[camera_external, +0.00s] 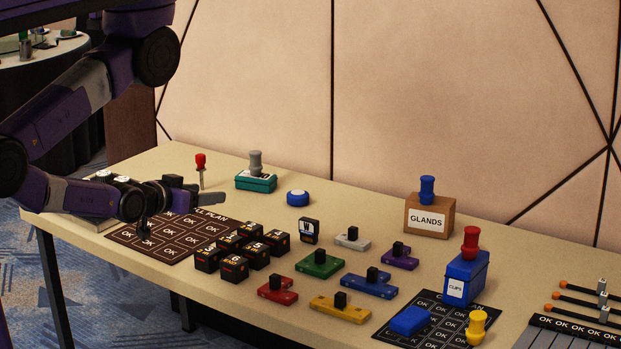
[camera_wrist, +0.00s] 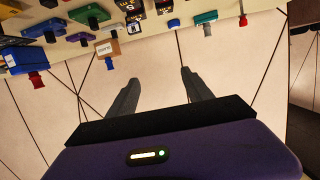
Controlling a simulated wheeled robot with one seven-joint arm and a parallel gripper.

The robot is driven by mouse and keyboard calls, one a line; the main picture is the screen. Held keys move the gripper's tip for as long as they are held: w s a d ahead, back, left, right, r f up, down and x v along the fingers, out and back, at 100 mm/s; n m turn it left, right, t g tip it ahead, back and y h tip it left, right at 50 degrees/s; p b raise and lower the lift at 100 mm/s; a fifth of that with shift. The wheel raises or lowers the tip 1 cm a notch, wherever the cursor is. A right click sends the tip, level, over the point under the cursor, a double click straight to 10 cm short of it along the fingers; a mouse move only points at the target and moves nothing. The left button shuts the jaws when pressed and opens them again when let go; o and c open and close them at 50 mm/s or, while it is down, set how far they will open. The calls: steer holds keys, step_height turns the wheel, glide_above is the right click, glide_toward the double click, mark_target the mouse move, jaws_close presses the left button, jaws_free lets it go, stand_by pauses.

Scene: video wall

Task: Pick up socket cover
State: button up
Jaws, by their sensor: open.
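I cannot tell for certain which thing is the socket cover. Several flat coloured pieces with black upright knobs stand mid-table: white (camera_external: 352,242), green (camera_external: 320,266), purple (camera_external: 399,261), red (camera_external: 277,294), blue (camera_external: 367,287) and yellow (camera_external: 339,313). A plain blue block (camera_external: 410,320) lies on the dark OK mat (camera_external: 386,337). My gripper (camera_external: 203,190) is above the left mat, apart from all these pieces. In the wrist view my gripper (camera_wrist: 158,92) is open and empty, its fingers wide apart against the wall. The green piece also shows there (camera_wrist: 90,13).
Black labelled cubes (camera_external: 233,268) stand right of the dark plan mat (camera_external: 150,243). A red-handled tool (camera_external: 200,164), teal block (camera_external: 256,184) and blue round piece (camera_external: 298,198) stand behind. The GLANDS box (camera_external: 428,219) and blue CLIPS box (camera_external: 470,275) stand right. A wall panel (camera_external: 420,90) backs the table.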

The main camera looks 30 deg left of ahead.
steer(key=w+t, duration=0.2)
steer(key=w, duration=0.4)
steer(key=n+g+h+b, duration=0.4)
steer(key=n+h, duration=0.9)
steer(key=n, duration=1.4)
glide_above(437, 203)
steer(key=shift+w+a+f, duration=0.1)
steer(key=shift+f, duration=1.75)
steer(key=shift+w+f, duration=0.1)
steer(key=shift+f, duration=1.75)
jaws_close()
